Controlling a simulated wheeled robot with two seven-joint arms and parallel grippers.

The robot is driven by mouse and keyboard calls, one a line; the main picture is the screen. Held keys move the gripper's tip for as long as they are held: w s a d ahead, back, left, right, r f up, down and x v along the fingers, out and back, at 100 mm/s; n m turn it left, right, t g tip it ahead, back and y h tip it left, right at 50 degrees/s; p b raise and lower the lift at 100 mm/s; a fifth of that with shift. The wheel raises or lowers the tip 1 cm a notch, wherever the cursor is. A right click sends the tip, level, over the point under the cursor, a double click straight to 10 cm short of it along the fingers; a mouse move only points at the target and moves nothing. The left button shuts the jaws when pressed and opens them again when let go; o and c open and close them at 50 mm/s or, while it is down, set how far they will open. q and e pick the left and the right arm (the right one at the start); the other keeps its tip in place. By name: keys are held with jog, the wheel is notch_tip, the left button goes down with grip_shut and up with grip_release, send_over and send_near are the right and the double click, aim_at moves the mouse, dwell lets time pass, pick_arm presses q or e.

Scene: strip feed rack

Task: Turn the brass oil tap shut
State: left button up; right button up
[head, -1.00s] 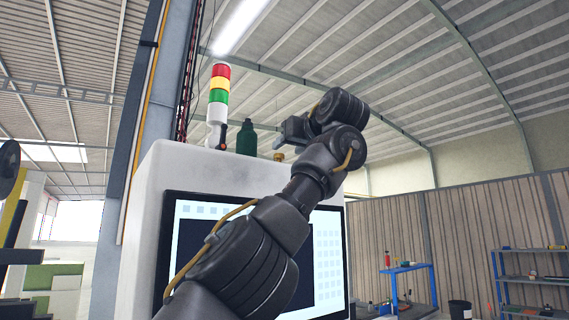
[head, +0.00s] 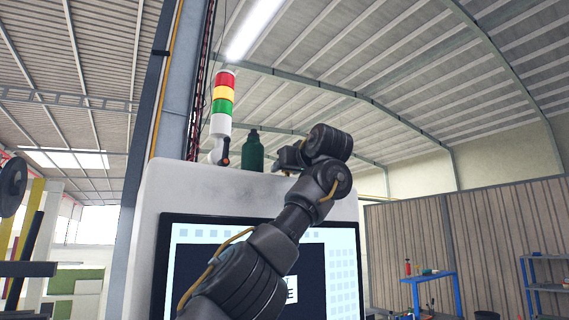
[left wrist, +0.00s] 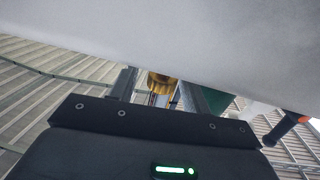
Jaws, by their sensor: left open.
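The brass tap (left wrist: 161,83) shows in the left wrist view as a gold-coloured round piece, partly cut off by a pale surface above it. It lies between the two fingers of my left gripper (left wrist: 158,92), which are apart. I cannot tell whether they touch it. In the head view my left gripper (head: 286,158) is at the top edge of the white cabinet (head: 165,190), right of a green bottle. The tap is hidden there. My right gripper is not in view.
The green bottle (head: 252,150) stands on the cabinet top close to my left gripper. Left of it are a red, yellow and green signal tower (head: 222,100) and an orange-tipped black lever (head: 225,150). A screen (head: 340,260) fills the cabinet front. Blue shelves stand far right.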

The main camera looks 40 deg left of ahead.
pick_arm(q)
jog(key=shift+w+a+r+p, duration=0.15)
jog(key=shift+w+a+p, duration=0.2)
jog(key=shift+a, duration=0.55)
jog(key=c, duration=1)
jog(key=shift+w+d+f+m+t+h+b, duration=0.1)
jog(key=shift+f+m+t+h+b, duration=0.15)
jog(key=shift+m+t+h+b, duration=0.65)
jog(key=shift+w+d+m+t+h+b, duration=0.1)
jog(key=shift+m+t+h+b, duration=0.45)
jog(key=shift+t, duration=0.55)
jog(key=shift+w+d+r+m+t+h+b, duration=0.1)
jog(key=shift+m+t+h+b, duration=0.2)
jog(key=shift+m+t+h, duration=0.3)
jog(key=shift+r+m+t+h+b, duration=0.1)
jog(key=shift+m+t+h+b, duration=0.2)
jog(key=shift+m+t+h, duration=0.25)
jog(key=shift+w+d+m+t+h, duration=0.1)
jog(key=shift+d+m+t+h, duration=0.05)
jog(key=shift+m+t+h, duration=0.95)
jog(key=shift+r+h, duration=0.1)
jog(key=shift+h, duration=0.3)
